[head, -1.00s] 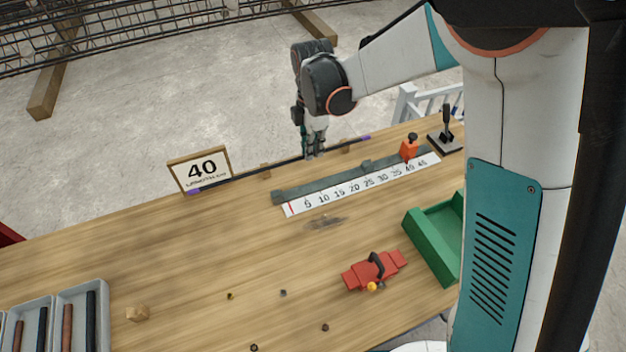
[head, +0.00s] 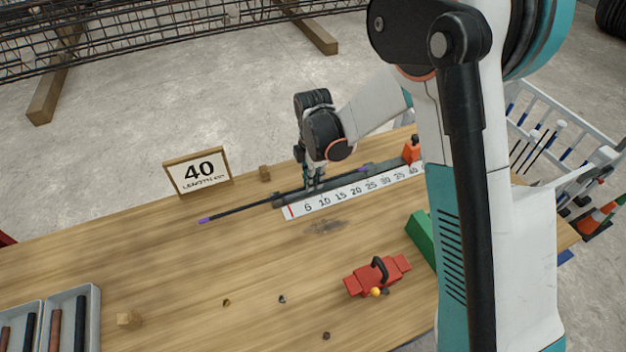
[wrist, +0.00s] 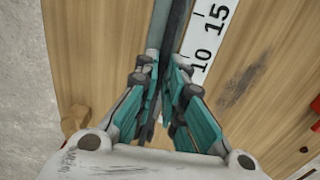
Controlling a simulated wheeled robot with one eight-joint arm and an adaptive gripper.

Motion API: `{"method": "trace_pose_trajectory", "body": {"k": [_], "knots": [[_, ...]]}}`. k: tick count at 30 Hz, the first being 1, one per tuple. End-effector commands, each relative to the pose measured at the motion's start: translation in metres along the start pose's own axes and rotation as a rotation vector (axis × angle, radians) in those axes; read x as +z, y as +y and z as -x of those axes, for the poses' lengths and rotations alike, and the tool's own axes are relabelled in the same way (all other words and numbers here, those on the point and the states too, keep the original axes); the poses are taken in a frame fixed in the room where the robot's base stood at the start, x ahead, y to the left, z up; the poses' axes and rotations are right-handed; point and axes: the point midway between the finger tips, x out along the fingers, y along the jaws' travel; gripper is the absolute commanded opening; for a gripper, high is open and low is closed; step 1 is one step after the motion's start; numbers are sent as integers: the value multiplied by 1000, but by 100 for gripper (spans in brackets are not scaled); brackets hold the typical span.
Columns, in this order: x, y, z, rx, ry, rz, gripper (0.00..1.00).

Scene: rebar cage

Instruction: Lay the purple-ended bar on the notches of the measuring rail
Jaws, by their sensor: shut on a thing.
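The bar (head: 250,206) is thin and dark with purple ends.
An orange stop (head: 411,151) stands at the rail's right end. A red tool (head: 377,277) and a green bin (head: 421,238) are nearer. The table's left middle is mostly clear.

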Motion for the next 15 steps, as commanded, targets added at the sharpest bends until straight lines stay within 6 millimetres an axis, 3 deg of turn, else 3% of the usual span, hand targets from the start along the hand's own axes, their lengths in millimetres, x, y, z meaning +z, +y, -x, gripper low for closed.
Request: {"method": "trace_pose_trajectory", "body": {"k": [7, 8, 10, 15], "knots": [[0, 0, -3, 0, 0, 0, 0], [0, 0, -2, 0, 0, 0, 16], [0, 0, -2, 0, 0, 0, 30], [0, 0, -1, 0, 0, 0, 30]]}}
